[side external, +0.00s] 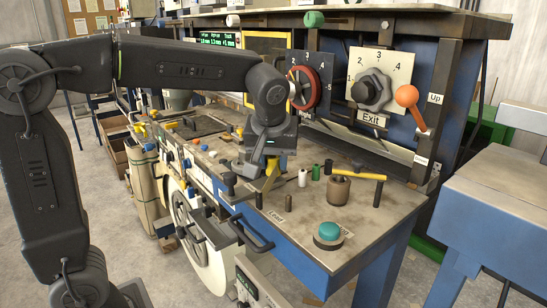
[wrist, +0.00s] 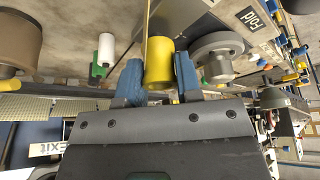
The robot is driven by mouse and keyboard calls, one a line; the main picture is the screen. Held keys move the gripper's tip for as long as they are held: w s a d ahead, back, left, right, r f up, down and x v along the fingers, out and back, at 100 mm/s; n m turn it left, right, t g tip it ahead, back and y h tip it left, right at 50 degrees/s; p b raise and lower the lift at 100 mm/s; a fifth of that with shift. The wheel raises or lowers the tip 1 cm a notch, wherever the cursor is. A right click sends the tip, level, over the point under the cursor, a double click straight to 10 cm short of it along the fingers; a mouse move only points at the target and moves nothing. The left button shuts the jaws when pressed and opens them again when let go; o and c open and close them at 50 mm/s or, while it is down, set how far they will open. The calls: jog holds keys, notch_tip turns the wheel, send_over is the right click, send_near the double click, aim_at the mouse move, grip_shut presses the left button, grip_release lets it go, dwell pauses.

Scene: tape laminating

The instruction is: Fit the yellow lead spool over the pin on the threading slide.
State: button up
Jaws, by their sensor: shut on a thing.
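The yellow lead spool (wrist: 159,66) sits between the two blue fingers of my gripper (wrist: 158,78) in the wrist view, and the fingers are shut on it. A thin yellow strip runs up from the spool in that view. In the side external view my gripper (side external: 264,172) is over the bench near its front edge, with a bit of yellow showing at it. A short dark upright post (side external: 287,202) stands on the bench to its lower right, near the Lead label. I cannot tell whether this post is the slide's pin. The spool is apart from it.
A white spool (side external: 302,178) and a green spool (side external: 315,173) stand to the right of my gripper. A brown cylinder (side external: 338,191), a yellow-handled bar (side external: 359,177) and a green push button (side external: 328,231) are further right. A grey round part (wrist: 216,56) is close beside the right finger.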

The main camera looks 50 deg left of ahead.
jog(key=o, duration=1)
jog(key=shift+r, duration=0.1)
jog(key=v, duration=1.3)
jog(key=shift+s+d+r, duration=0.1)
jog(key=shift+r, duration=0.2)
jog(key=s+f+m+h, duration=0.1)
jog(key=s+f+m, duration=0.2)
jog(key=s+f, duration=0.2)
jog(key=s+a+f+m+t+h, duration=0.1)
jog(key=s+f+m, duration=0.2)
jog(key=f, duration=0.3)
jog(key=s+f+m+t+h, duration=0.1)
jog(key=s+f+m, duration=0.2)
jog(key=s+f, duration=0.3)
jog(key=shift+s+a, duration=0.15)
jog(key=shift+s, duration=0.15)
